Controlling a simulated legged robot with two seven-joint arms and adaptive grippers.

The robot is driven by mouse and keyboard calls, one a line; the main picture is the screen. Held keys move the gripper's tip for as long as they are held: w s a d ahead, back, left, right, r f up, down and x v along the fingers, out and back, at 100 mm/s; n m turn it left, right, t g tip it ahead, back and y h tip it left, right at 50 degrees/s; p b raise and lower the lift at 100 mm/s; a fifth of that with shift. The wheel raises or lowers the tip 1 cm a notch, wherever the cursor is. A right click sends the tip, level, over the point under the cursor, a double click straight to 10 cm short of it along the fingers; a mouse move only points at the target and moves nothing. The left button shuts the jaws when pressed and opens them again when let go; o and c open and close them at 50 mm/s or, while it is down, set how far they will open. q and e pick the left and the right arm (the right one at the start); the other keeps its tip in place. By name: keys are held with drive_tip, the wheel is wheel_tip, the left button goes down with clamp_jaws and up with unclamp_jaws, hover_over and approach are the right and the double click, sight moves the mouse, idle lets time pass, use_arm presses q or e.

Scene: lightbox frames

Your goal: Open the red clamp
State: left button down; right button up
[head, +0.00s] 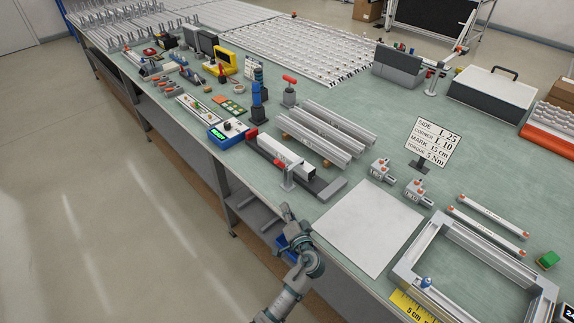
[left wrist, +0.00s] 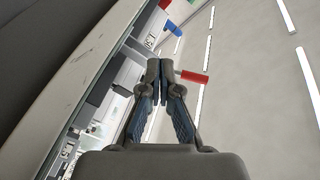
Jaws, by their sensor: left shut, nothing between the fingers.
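A clamp with a red handle (head: 289,78) on a grey base stands on the bench behind the long fixture. A smaller grey clamp (head: 288,176) stands at the front of the fixture holding a white bar (head: 287,156). My left gripper (head: 286,210) is at the bench's front edge, just below that grey clamp, shut and empty. In the left wrist view a red handle (left wrist: 194,77) on a thin grey rod sticks out right of the closed fingertips (left wrist: 153,68). I cannot tell which clamp it belongs to, or whether the fingers touch it. My right gripper is not in view.
A red block (head: 252,133) sits at the fixture's far end, near a blue device (head: 226,133). Silver rails (head: 326,133) lie behind the fixture. A bare white sheet (head: 368,228) and a grey frame (head: 480,262) lie to the right.

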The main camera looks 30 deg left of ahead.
use_arm(q)
drive_tip(key=w+d+r+m+t+y, duration=0.1)
drive_tip(key=w+r, duration=0.4)
drive_tip(key=r, duration=0.5)
drive_tip(key=d+t+y, duration=0.1)
drive_tip(key=d+t, duration=0.1)
drive_tip(key=shift+w+d+m, duration=0.3)
drive_tip(key=shift+w+d, duration=0.1)
drive_tip(key=w+a+p, duration=0.2)
drive_tip(key=w+a, duration=0.1)
drive_tip(key=a, duration=0.6)
drive_tip(key=shift+w+r, duration=0.2)
drive_tip(key=shift+w, duration=0.2)
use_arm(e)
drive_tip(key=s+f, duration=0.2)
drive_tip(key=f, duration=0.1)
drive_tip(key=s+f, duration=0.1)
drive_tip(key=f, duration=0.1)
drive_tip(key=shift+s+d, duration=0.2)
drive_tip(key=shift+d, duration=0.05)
